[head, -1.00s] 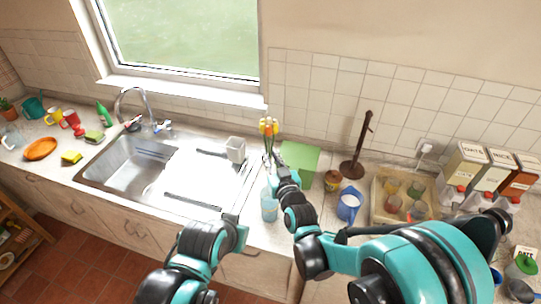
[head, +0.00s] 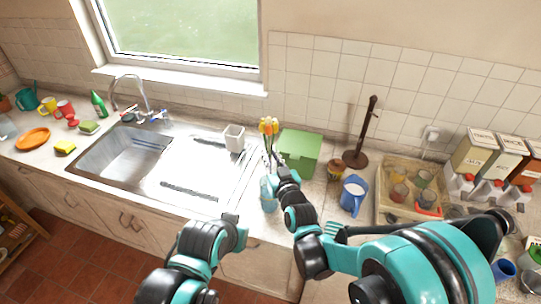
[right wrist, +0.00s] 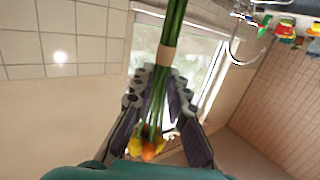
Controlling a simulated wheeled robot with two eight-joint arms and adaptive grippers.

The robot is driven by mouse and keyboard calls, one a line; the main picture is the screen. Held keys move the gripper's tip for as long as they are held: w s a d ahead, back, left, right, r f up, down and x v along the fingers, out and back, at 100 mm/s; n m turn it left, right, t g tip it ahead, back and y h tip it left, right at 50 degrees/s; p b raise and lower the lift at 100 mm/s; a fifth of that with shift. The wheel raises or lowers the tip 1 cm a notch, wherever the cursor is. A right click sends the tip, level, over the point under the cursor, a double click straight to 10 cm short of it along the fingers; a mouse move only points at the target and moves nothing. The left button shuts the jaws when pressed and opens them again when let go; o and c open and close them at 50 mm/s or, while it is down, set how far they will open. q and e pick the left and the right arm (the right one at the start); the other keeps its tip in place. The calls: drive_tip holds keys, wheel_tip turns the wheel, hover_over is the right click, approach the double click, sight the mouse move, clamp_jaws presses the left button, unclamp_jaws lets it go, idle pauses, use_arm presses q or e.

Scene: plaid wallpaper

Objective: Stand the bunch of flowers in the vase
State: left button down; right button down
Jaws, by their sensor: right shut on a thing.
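The bunch of flowers (head: 268,127), with yellow and orange blooms and green stems, is upright above the counter. My right gripper (head: 279,168) is shut on its stems. In the right wrist view the fingers (right wrist: 155,95) close around the stems (right wrist: 173,32), near a tan band, with the blooms (right wrist: 147,147) at the bottom. The pale blue, see-through vase (head: 268,196) stands on the counter just below the bunch. The gripper partly covers the gap, so I cannot tell whether the stem ends are inside the vase. My left gripper (head: 238,230) is low in front of the counter, its fingers unclear.
A green box (head: 300,150) stands close behind the right gripper. A blue jug (head: 353,194) and a tray of glasses (head: 383,207) are to the right. A white cup (head: 234,138) stands by the sink (head: 120,158). The drainer to the left is mostly clear.

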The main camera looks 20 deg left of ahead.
wheel_tip(320, 180, down, 9)
drive_tip(key=b, duration=0.8)
drive_tip(key=c, duration=1.4)
unclamp_jaws()
drive_tip(key=shift+c, duration=0.2)
drive_tip(key=shift+f, duration=0.1)
drive_tip(key=v, duration=1.2)
